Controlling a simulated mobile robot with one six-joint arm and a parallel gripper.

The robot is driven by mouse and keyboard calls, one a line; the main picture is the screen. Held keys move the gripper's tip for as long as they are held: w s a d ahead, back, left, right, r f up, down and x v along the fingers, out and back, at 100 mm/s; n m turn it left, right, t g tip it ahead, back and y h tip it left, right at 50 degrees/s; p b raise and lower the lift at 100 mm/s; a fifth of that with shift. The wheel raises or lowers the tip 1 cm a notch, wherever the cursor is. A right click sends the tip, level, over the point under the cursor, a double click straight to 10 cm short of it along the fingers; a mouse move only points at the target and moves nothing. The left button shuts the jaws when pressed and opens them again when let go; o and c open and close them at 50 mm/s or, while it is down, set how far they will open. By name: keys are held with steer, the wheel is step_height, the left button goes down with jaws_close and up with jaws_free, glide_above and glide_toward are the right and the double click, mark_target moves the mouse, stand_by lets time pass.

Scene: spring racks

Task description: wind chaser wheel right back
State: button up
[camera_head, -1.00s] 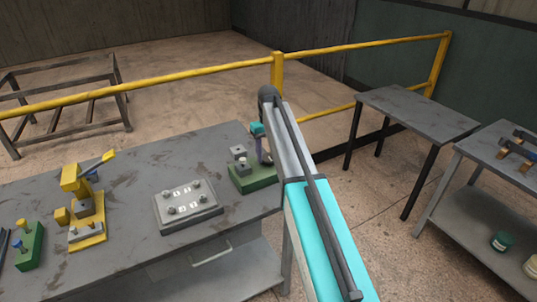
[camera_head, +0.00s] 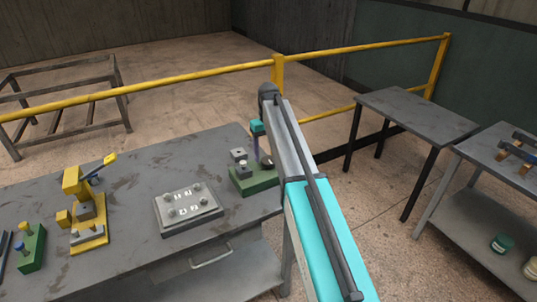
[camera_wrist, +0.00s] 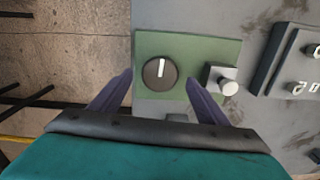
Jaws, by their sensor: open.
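A green base plate (camera_head: 254,180) sits at the right end of the near bench, and it also shows in the wrist view (camera_wrist: 180,42). On it is a round dark wheel (camera_wrist: 153,75) with a white mark pointing roughly to the top of the wrist picture. In the head view my arm partly hides the plate.
A grey plate with several pegs (camera_head: 190,225) lies left of the green base. Farther left stand a yellow fixture (camera_head: 90,235) and a small green block (camera_head: 32,250). A yellow rail (camera_head: 180,79) runs behind the bench. A side table (camera_head: 415,112) stands at the right.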

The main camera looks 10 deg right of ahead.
mark_target(268, 160)
step_height(268, 160, up, 12)
steer(key=p, duration=0.5)
steer(key=shift+f+p, duration=0.2)
steer(key=shift+p, duration=0.2)
